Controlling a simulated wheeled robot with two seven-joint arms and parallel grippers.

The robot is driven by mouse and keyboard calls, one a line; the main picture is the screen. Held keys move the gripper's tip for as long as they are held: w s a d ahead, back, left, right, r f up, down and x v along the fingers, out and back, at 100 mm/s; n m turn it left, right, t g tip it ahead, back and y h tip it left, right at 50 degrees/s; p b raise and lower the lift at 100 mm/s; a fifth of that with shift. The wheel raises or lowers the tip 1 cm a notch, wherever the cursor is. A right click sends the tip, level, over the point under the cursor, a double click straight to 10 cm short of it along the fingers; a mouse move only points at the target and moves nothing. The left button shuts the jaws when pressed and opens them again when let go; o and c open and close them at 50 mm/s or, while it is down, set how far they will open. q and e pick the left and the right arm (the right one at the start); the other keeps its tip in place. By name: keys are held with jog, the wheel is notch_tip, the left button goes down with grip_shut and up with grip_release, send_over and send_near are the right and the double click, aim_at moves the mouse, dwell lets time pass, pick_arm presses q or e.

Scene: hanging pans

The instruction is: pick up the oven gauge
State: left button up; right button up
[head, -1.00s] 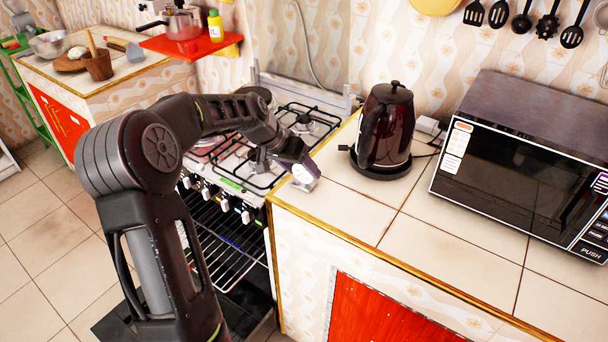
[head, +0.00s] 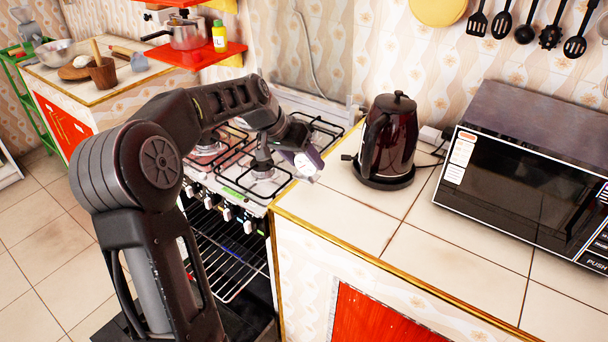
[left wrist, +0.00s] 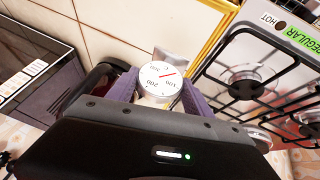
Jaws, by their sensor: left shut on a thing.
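The oven gauge (left wrist: 160,78) is a small round white dial with numbers and a red needle. In the left wrist view it sits between the two purple-grey fingers of my left gripper (left wrist: 160,90), which is shut on it. In the head view my left gripper (head: 308,161) is by the stove's right edge, near the tiled counter's left corner. The gauge shows there only as a small pale shape (head: 302,164), partly covered by the fingers. My right gripper is in neither view.
The gas stove (head: 236,186) with black grates is below and left of the gripper. A dark red kettle (head: 396,142) stands on its base just to the right. A microwave (head: 520,190) is farther right. The counter front (head: 400,235) is clear.

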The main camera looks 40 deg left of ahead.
pick_arm(q)
notch_tip(320, 180, up, 4)
jog(key=shift+r, duration=0.1)
dwell(0.7)
